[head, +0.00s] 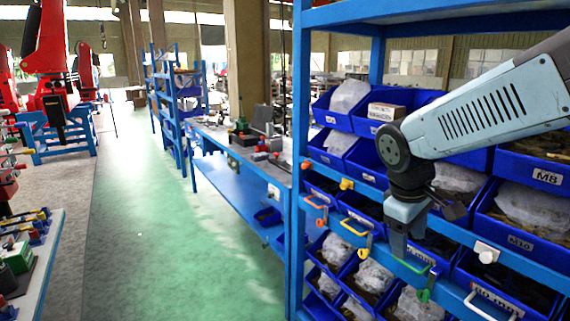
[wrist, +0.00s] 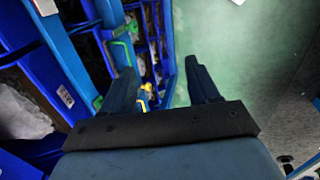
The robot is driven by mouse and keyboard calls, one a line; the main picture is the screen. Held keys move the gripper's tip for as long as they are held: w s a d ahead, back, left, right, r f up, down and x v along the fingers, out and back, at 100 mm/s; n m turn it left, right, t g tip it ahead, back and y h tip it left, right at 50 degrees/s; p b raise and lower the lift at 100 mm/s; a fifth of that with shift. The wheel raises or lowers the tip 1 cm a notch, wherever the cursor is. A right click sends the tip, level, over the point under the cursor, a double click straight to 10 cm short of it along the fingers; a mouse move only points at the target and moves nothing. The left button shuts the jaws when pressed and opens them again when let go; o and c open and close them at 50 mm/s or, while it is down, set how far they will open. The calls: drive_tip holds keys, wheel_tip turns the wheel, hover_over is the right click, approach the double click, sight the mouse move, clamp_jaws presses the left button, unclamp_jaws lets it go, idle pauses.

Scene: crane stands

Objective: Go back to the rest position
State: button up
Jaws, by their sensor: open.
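My arm (head: 490,110) reaches in from the upper right of the head view, in front of a blue shelf rack, and bends down at its dark round joint. My gripper (head: 398,245) hangs below it, pointing down, in front of the bins. In the wrist view my gripper (wrist: 163,88) has its two dark fingers apart. Nothing is held between them. Beyond the fingers, the rack's edge and the green floor show.
The rack (head: 299,140) holds blue bins (head: 360,115) with bagged parts. Coloured handles, including a yellow one (head: 355,228), stick out of its front. A long blue workbench (head: 240,150) runs back. The green floor (head: 160,220) at left is clear. Red machines (head: 48,50) stand far left.

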drive_tip(key=s+r+m+t+y, duration=0.2)
drive_tip(key=s+r+m+t, duration=0.2)
drive_tip(key=r+m, duration=0.3)
drive_tip(key=shift+s+a+r, duration=0.15)
drive_tip(key=shift+s+a, duration=0.3)
drive_tip(key=shift+s, duration=0.45)
